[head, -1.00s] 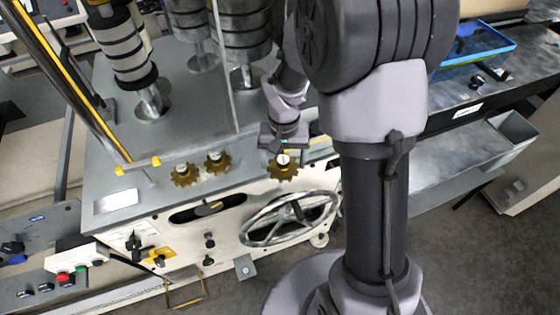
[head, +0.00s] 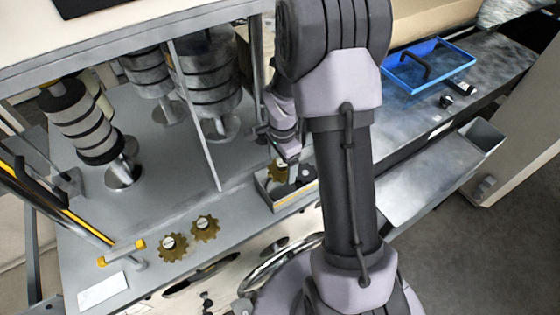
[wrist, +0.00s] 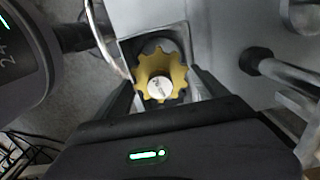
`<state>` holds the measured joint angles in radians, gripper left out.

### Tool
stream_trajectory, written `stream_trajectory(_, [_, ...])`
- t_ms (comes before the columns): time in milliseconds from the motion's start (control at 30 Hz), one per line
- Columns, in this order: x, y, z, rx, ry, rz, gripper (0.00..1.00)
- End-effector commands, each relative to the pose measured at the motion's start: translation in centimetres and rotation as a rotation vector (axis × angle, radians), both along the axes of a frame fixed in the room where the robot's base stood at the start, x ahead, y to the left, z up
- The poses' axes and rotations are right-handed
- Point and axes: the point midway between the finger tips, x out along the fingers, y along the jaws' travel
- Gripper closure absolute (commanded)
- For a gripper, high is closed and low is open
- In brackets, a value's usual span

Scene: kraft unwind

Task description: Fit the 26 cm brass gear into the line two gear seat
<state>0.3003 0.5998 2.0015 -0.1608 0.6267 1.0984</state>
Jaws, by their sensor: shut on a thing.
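My gripper (head: 283,150) is shut on a brass gear (head: 279,170) with a pale labelled hub. In the wrist view the gear (wrist: 175,68) sits between the two fingers, its label too small to read. It is over a shallow grey box (head: 288,200) at the machine's front edge; I cannot tell whether it touches it. Two similar brass gears, one on the left (head: 173,248) and one on the right (head: 206,228), lie on the grey deck. Which place is the line two gear seat is not clear.
Dark round parts (head: 305,173) sit in the grey box beside the held gear. Banded rollers (head: 80,120) stand on the deck behind, and a thin upright panel edge (head: 195,115) is left of my gripper. A blue tray (head: 428,64) is on the right bench.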

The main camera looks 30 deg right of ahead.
Motion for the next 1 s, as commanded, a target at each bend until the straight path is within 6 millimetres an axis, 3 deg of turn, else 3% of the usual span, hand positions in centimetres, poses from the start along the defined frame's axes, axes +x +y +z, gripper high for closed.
stream_trajectory(1000, [0.0,0.0,-8.6,0.0,0.0,0.002,0.82])
